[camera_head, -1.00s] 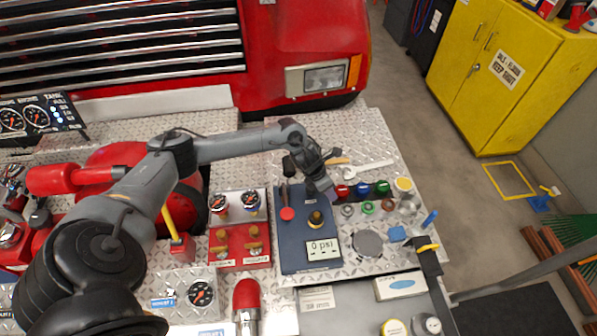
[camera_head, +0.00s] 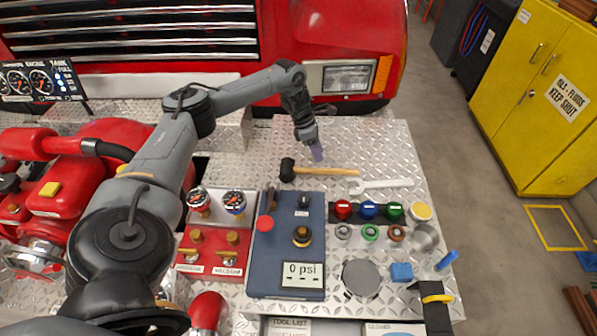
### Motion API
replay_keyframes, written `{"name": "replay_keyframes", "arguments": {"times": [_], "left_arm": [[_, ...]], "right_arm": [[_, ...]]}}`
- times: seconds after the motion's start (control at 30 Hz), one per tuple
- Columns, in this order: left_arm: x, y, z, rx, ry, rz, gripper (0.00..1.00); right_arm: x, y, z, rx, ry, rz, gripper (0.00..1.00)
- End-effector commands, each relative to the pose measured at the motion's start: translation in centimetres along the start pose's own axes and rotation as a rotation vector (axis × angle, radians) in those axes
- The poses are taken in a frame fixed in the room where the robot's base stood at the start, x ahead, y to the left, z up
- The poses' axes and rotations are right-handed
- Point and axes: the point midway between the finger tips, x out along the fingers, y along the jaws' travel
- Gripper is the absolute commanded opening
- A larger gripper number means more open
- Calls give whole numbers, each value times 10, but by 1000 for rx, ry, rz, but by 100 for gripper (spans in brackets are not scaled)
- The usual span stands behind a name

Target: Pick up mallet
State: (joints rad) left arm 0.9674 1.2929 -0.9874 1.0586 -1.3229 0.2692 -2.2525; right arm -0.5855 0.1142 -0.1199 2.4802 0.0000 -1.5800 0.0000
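The mallet (camera_head: 322,171) lies on the diamond-plate bumper in the head view, with its black head to the left and its wooden handle pointing right. My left gripper (camera_head: 317,153) hangs just above and behind the handle, with its tips pointing down. It appears apart from the mallet, and I cannot make out a gap between its fingers. My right gripper is not in view.
A wrench (camera_head: 381,185) lies right of the handle. A blue panel (camera_head: 268,262) with knobs and a psi display stands in front of the mallet. Coloured caps (camera_head: 367,210) sit nearby. The red truck grille (camera_head: 130,30) is behind.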

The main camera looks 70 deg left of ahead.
Motion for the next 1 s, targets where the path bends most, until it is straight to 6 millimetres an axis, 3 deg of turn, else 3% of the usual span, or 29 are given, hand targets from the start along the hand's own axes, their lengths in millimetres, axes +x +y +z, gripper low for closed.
{"name": "replay_keyframes", "arguments": {"times": [0.13,0.47,0.8,1.0], "left_arm": [[19,0,0,0,1,-1,30],[36,0,0,0,1,-1,30],[76,1,0,0,2,-1,30],[79,2,0,0,0,1,30]], "right_arm": [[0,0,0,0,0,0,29],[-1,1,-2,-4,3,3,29],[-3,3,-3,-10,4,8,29],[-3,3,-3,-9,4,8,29]]}}
